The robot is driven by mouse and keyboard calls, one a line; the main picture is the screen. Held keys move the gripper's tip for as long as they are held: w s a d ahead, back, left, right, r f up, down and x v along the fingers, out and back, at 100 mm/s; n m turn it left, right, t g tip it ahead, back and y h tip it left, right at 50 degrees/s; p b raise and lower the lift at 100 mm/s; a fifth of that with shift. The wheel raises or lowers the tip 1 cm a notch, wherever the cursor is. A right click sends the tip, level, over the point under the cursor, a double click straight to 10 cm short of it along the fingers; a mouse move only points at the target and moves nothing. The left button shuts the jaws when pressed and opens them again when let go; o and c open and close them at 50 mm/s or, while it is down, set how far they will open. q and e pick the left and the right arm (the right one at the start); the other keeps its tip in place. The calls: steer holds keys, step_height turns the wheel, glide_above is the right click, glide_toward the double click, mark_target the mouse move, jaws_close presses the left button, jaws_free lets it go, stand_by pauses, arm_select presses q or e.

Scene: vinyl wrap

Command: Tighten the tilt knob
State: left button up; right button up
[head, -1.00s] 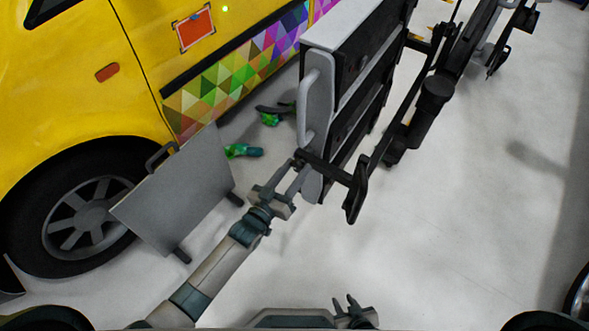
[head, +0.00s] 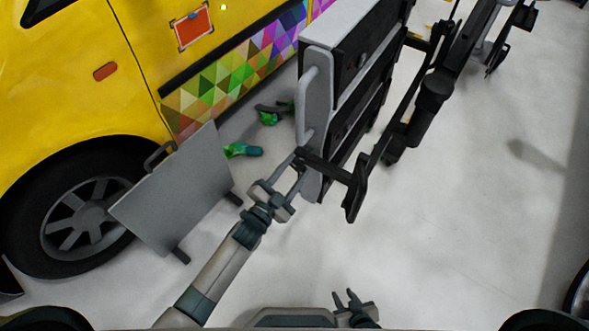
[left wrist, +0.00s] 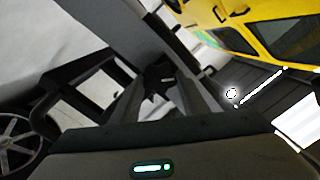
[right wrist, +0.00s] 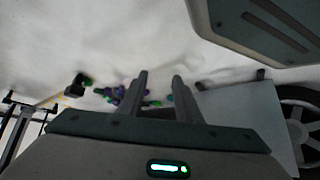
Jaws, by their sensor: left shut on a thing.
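The tilt knob is a small dark, star-shaped knob (left wrist: 157,82) low on the end of a black and grey cabinet-like unit (head: 318,110). In the head view it sits at the unit's lower front corner, largely hidden by my fingertips. My left gripper (head: 297,170) reaches up to it from below left and is shut on it. In the left wrist view the left gripper's fingers (left wrist: 168,88) stand on either side of the knob. My right gripper (head: 347,295) is low in the head view, empty and open. Its two fingers (right wrist: 160,78) stand apart in the right wrist view.
A yellow van (head: 75,65) stands at the left. A grey panel with a handle (head: 175,195) leans by its wheel. Green-and-dark items (head: 240,151) lie on the floor behind the panel. A black bracket (head: 354,192) juts out right of the knob.

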arm_select(q)
steer(key=shift+m, duration=0.9)
steer(key=shift+f+m+b, duration=0.1)
steer(key=shift+m+b, duration=0.2)
steer(key=shift+m, duration=0.7)
steer(key=shift+m+b, duration=0.4)
steer(key=shift+m, duration=0.5)
steer(key=m, duration=0.2)
steer(key=shift+d+f+m+b, duration=0.1)
steer(key=shift+m+b, duration=0.2)
steer(key=shift+b, duration=0.1)
steer(key=shift+m+b, duration=0.4)
steer(key=shift+m, duration=0.8)
arm_select(e)
steer(key=shift+s+d+f+g+h, duration=0.15)
steer(key=shift+s+d+f+g, duration=0.3)
steer(key=shift+d+f, duration=0.25)
steer(key=shift+s+d+f+g+h, duration=0.15)
steer(key=shift+s+d+f+g, duration=0.2)
steer(key=shift+d+f+g, duration=0.25)
arm_select(q)
steer(key=o, duration=1)
